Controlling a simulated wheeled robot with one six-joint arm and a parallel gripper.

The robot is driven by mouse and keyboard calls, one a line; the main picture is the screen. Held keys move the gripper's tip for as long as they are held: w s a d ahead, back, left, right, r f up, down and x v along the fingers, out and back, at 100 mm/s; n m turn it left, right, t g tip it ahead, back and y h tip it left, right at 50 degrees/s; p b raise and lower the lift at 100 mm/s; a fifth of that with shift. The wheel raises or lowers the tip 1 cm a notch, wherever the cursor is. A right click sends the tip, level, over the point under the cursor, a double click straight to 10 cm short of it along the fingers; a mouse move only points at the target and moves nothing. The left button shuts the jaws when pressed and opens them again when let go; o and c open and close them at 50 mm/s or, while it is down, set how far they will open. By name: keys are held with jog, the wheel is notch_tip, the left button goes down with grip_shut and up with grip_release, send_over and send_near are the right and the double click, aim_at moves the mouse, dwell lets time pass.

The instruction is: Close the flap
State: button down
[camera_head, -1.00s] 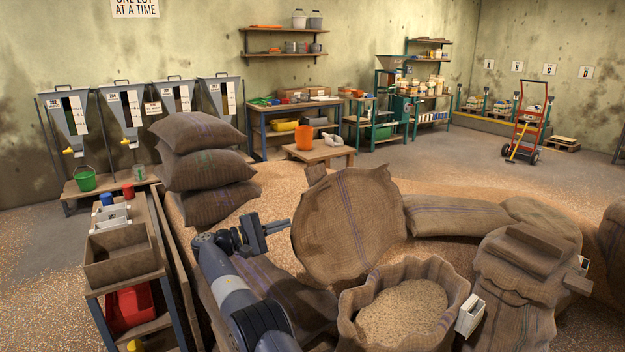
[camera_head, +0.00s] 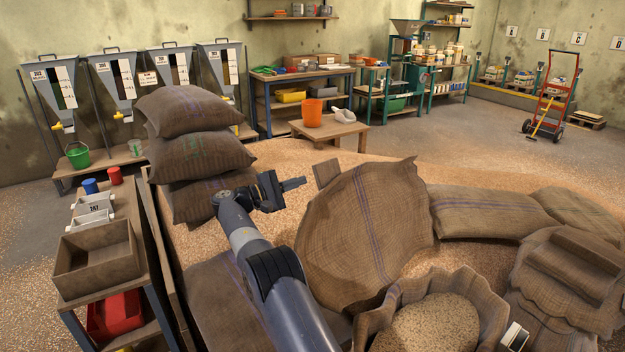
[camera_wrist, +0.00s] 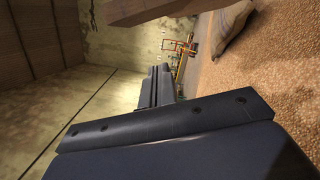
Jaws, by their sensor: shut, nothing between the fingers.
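My gripper (camera_head: 303,182) is left of centre in the head view, shut and empty, its fingers pointing right. The fingers also show in the wrist view (camera_wrist: 163,86). A small wooden board (camera_head: 327,173) stands tilted behind the large upright sack, just right of my fingertips; its lower part is hidden. I cannot tell whether this board is the flap. A wooden piece (camera_wrist: 150,8) crosses the top of the wrist view, apart from the fingers. No flap can be made out for certain.
Stacked full sacks (camera_head: 205,160) stand left of my gripper. The large upright sack (camera_head: 362,235) is close on its right, with an open grain sack (camera_head: 490,290) in front. Loose grain (camera_head: 290,160) covers the floor behind. A low table (camera_head: 342,130) holds an orange bucket (camera_head: 312,112).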

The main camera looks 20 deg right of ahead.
jog(key=shift+s+d+r, duration=0.35)
jog(key=shift+s+d, duration=0.2)
jog(key=shift+d, duration=0.05)
jog(key=shift+s+d+r, duration=0.3)
jog(key=shift+s+d, duration=0.25)
jog(key=shift+d, duration=0.1)
jog(key=shift+s+d+r, duration=0.35)
jog(key=shift+s+d, duration=0.2)
jog(key=shift+d, duration=0.05)
jog(key=shift+s+r, duration=0.1)
jog(key=shift+s, duration=0.05)
